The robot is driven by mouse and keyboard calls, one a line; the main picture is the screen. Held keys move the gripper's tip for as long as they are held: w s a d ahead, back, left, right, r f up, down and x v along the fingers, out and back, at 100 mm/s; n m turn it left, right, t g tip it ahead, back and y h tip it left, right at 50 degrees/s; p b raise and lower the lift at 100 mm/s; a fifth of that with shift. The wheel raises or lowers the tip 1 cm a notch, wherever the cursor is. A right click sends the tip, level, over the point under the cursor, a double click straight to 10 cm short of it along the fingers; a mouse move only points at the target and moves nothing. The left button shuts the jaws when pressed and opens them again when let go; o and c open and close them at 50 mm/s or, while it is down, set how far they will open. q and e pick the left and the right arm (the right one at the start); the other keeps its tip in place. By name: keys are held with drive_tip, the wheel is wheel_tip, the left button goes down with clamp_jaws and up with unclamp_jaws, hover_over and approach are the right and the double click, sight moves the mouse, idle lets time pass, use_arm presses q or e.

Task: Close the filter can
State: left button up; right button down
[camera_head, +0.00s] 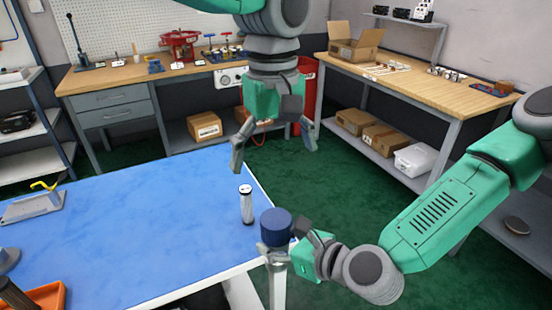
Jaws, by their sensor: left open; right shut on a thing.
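A dark blue cylindrical piece (275,224), which looks like part of the filter can, is held upright by my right gripper (277,252) near the right front corner of the blue table. My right gripper is shut on it from the right. I cannot tell whether the piece is the can body or its lid. A white cylinder with a dark end (247,207), perhaps a filter cartridge, stands upright on the table just left of it. My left gripper (274,152) hangs above and behind these, fingers spread wide, empty and pointing down.
The blue table (140,220) is mostly clear in the middle. A grey plate with a yellow handle (40,200) and an orange tray (50,294) are at its left. Behind stand a wooden workbench (130,75), a red bin (304,95) and a right-hand bench (440,92) with an open carton.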

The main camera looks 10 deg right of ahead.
idle(0.4)
